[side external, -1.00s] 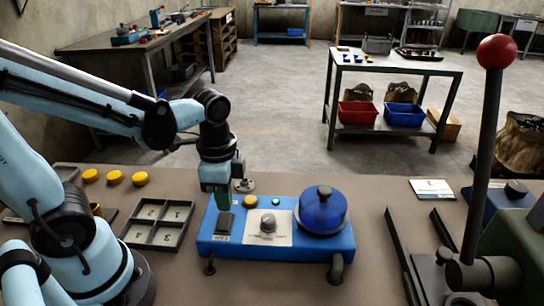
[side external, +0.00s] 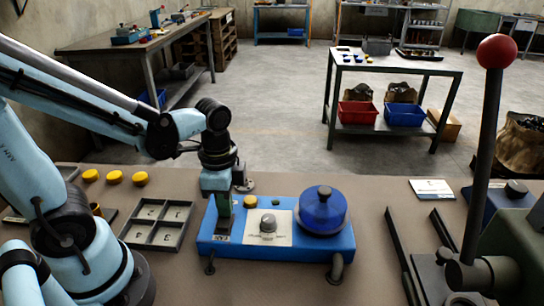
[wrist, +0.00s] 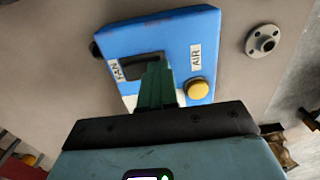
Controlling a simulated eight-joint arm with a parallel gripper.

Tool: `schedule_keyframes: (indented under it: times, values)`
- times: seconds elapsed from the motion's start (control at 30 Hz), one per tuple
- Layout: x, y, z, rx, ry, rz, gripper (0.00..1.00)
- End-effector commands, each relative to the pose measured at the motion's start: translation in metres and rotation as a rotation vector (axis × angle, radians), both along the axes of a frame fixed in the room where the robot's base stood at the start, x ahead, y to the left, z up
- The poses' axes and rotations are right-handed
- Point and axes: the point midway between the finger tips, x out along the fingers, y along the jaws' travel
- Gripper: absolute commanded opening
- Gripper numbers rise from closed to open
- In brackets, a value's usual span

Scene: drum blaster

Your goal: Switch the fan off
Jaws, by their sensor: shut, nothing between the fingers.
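The blue box (side external: 290,244) lies on the bench with a blue round drum (side external: 323,208) at its right end. The black FAN switch (wrist: 140,68) is at the box's left end, beside its FAN label (wrist: 115,71). My gripper (side external: 224,228) points down over that switch and hides most of it in the side view. In the wrist view its green fingers (wrist: 156,68) are together, with their tips at the switch's edge. I cannot tell whether they press it. A yellow AIR button (wrist: 197,88) is beside it. A grey knob (side external: 268,223) is on a pale plate.
A divided grey tray (side external: 158,226) and several yellow pucks (side external: 115,177) are to the left. A round metal flange (wrist: 263,41) lies behind the box. A tall lever with a red ball (side external: 496,51) stands at the right.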

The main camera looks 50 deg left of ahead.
Motion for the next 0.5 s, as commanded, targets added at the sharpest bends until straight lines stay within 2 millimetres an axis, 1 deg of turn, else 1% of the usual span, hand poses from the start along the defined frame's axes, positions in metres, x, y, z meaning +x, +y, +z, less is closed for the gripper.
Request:
schedule_keyframes:
  times: [0.17,0.5]
  values:
    - [0.000,0.000,0.007,0.000,0.000,0.000,0.00]
    - [0.000,0.000,0.038,0.000,0.000,0.000,0.00]
